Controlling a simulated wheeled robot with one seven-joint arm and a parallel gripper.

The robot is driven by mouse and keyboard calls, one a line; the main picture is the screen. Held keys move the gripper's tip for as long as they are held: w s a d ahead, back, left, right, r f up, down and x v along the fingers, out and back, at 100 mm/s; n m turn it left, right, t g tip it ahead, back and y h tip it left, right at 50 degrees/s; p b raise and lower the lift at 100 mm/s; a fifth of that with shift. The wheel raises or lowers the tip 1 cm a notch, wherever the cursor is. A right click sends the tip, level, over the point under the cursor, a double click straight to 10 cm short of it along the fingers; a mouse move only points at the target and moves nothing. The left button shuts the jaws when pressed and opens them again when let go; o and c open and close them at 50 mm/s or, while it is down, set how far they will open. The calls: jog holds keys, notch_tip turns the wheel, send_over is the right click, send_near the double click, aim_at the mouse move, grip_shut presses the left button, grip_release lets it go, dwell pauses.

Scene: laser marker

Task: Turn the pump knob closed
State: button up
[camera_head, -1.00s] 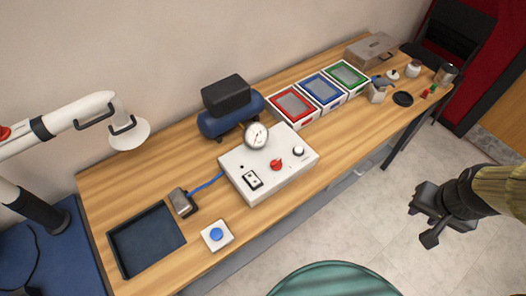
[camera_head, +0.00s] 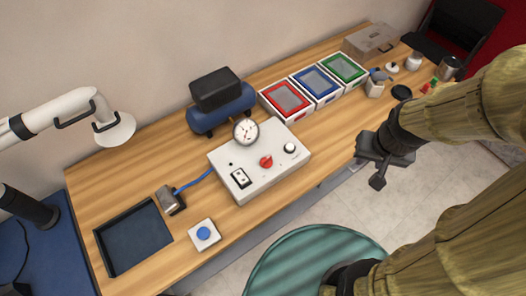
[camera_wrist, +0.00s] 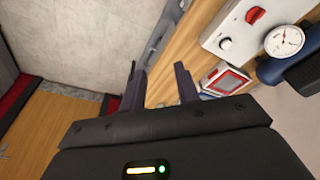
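A white control box (camera_head: 225,164) stands on the wooden table in the head view. A red knob (camera_head: 266,162) is on its top face, and a smaller knob (camera_head: 290,148) sits to the right. I cannot tell which one is the pump knob. In the wrist view the red knob (camera_wrist: 255,15) and the smaller pale knob (camera_wrist: 226,43) show at upper right. My gripper (camera_head: 369,171) is to the right of the box, apart from it, near the table's front edge. Its two fingers (camera_wrist: 161,85) are spread and empty.
A pressure gauge (camera_head: 246,131) stands at the box's back edge, before a blue compressor (camera_head: 232,106). Red (camera_head: 270,100), blue (camera_head: 326,97) and green-rimmed (camera_head: 358,79) trays are behind right. A blue button (camera_head: 203,234) and dark tray (camera_head: 103,241) are at front left.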

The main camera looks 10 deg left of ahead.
jog(key=shift+s, duration=0.1)
jog(key=m+g+b, duration=0.3)
jog(key=m+b, duration=0.1)
jog(key=m, duration=0.2)
send_over(268, 157)
notch_tip(268, 157, down, 4)
jog(key=shift+f, duration=0.1)
notch_tip(268, 157, down, 17)
jog(key=p, duration=0.4)
jog(key=shift+f, duration=0.2)
